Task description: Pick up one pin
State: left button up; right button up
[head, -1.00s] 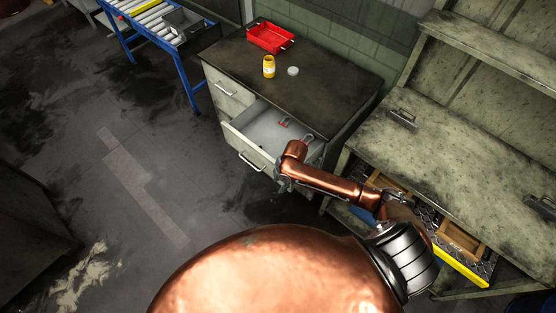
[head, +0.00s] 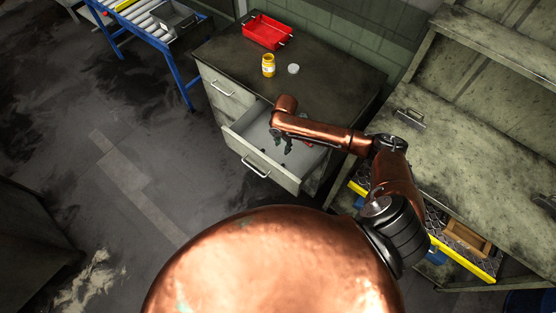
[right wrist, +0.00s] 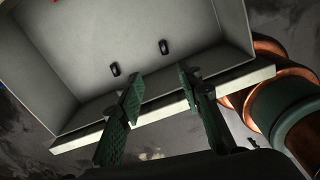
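The open drawer (head: 238,140) of the grey cabinet is below my right gripper (head: 281,143). In the right wrist view, two small dark pieces, which may be pins, lie apart on the drawer floor, one on the left (right wrist: 115,69) and one on the right (right wrist: 163,46). My right gripper also shows there (right wrist: 160,80), its green fingers spread with nothing between them. The fingers are over the drawer's front wall (right wrist: 170,108), apart from both pieces. In the head view the gripper and forearm hide part of the drawer. My left gripper is out of view.
On the cabinet top (head: 330,85) stand a red bin (head: 266,32), a yellow jar (head: 268,65) and a pale lid (head: 293,69). A workbench (head: 470,150) stands close on the right. A blue-framed roller conveyor (head: 150,25) is at upper left. Open floor lies left of the drawer.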

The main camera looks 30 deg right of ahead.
jog(key=b, duration=0.8)
send_over(283, 164)
jog(key=f, duration=0.9)
jog(key=shift+w+f, duration=0.15)
jog(key=shift+w, duration=0.1)
notch_tip(283, 164, down, 2)
jog(key=shift+f, duration=0.15)
jog(key=shift+s+f, duration=0.15)
jog(key=shift+f, duration=0.45)
jog(key=f, duration=0.4)
jog(key=shift+s+d+b, duration=0.1)
jog(key=shift+s+b, duration=0.1)
jog(key=shift+b, duration=0.1)
jog(key=shift+c, duration=0.6)
grip_shut()
